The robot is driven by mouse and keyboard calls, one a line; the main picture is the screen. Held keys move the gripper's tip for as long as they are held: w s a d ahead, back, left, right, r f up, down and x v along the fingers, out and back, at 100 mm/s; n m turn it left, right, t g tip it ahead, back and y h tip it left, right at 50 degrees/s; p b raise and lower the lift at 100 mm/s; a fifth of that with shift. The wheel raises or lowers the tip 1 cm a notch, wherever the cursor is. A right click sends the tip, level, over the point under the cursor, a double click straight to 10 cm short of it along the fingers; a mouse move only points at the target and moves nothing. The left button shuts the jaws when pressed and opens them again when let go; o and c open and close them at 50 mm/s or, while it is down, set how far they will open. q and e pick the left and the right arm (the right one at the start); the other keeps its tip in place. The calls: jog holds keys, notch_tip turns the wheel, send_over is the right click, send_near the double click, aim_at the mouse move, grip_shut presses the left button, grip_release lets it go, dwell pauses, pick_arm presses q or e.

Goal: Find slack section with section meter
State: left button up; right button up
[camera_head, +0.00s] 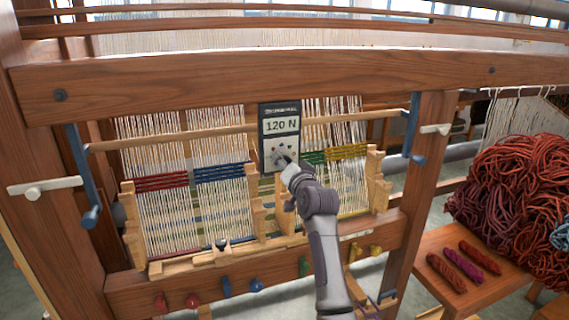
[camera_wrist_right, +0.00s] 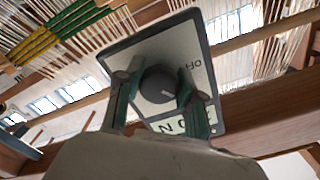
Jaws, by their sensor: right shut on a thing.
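The section meter (camera_head: 280,124) is a dark box with a pale face reading "120 N". It stands upright against the warp, over the middle of the loom. My right gripper (camera_head: 289,166) is at its lower face. In the wrist view the two green-padded fingers (camera_wrist_right: 158,97) are shut on the round dark knob of the meter (camera_wrist_right: 205,35). The warp sections carry coloured bands: red (camera_head: 161,182), blue (camera_head: 221,172), green (camera_head: 311,157) and yellow (camera_head: 346,151). The meter and my arm hide part of the middle threads. My left gripper is out of view.
A thick wooden beam (camera_head: 200,85) crosses above the warp, with a thin rod (camera_head: 180,138) below it. Wooden posts (camera_head: 131,222) divide the sections. Coloured pegs (camera_head: 193,300) line the lower beam. A bench (camera_head: 440,249) with small skeins and a large rust wool heap (camera_head: 515,190) stand right.

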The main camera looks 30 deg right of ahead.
jog(key=o, duration=1.1)
jog(key=shift+o, duration=0.2)
jog(key=shift+s, duration=0.1)
jog(key=v, duration=1.1)
jog(key=shift+s+a, duration=0.2)
jog(key=shift+s, duration=0.2)
